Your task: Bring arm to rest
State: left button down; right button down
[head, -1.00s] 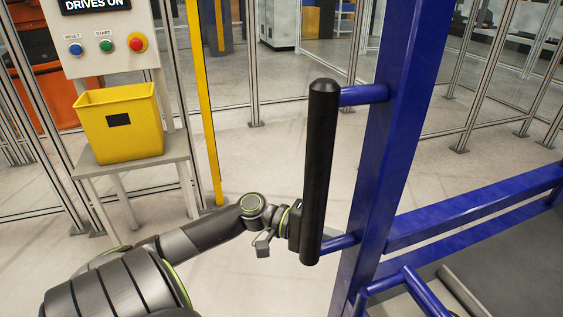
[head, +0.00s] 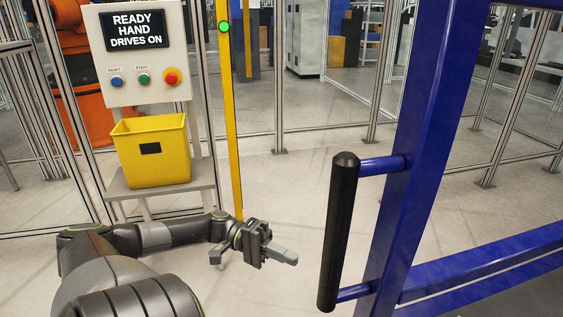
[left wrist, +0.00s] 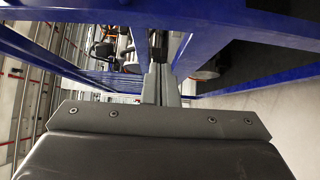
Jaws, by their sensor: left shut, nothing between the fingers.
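My left arm comes in from the lower left of the head view. Its gripper (head: 286,256) is shut and empty, to the left of a black vertical handle (head: 341,230) and apart from it. The handle is fixed by two short blue bars to a blue frame post (head: 415,165). In the left wrist view the closed fingers (left wrist: 161,85) point away from the camera, with blue frame beams beyond them. My right gripper is not in either view.
A control panel (head: 145,75) reading "READY HAND DRIVES ON" stands at the left above a yellow bin (head: 168,168) on a small grey stand (head: 122,185). A yellow post (head: 231,130) stands beside it. Fencing surrounds the area. The floor (head: 295,190) between stand and handle is clear.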

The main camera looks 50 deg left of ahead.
pick_arm(q)
jog(key=shift+s+a, duration=0.2)
jog(key=shift+a, duration=0.25)
dwell(0.3)
jog(key=s+a+f+n+g+y+p, duration=0.15)
jog(key=s+f+y, duration=0.25)
jog(key=f, duration=0.8)
jog(key=s+a+f+n+y, duration=0.1)
jog(key=s+a+f+y, duration=0.3)
jog(key=f, duration=0.8)
jog(key=s+a+f+n+g+y+p, duration=0.1)
jog(key=s+f+y, duration=0.3)
jog(key=f, duration=0.9)
jog(key=s+d+f+m+g+y+p, duration=0.1)
jog(key=s+d+f+g+y, duration=0.1)
jog(key=s+f+y, duration=0.4)
jog(key=s+d+f+m+g+p, duration=0.1)
jog(key=s+d+f+m, duration=0.2)
jog(key=d, duration=0.5)
jog(key=s+d+f+m, duration=0.3)
jog(key=s+d+f, duration=0.2)
jog(key=s+d, duration=0.1)
jog(key=shift+s+d+f+m+g+p, duration=0.25)
jog(key=shift+d+f+m+g+p, duration=0.1)
jog(key=shift+d, duration=0.55)
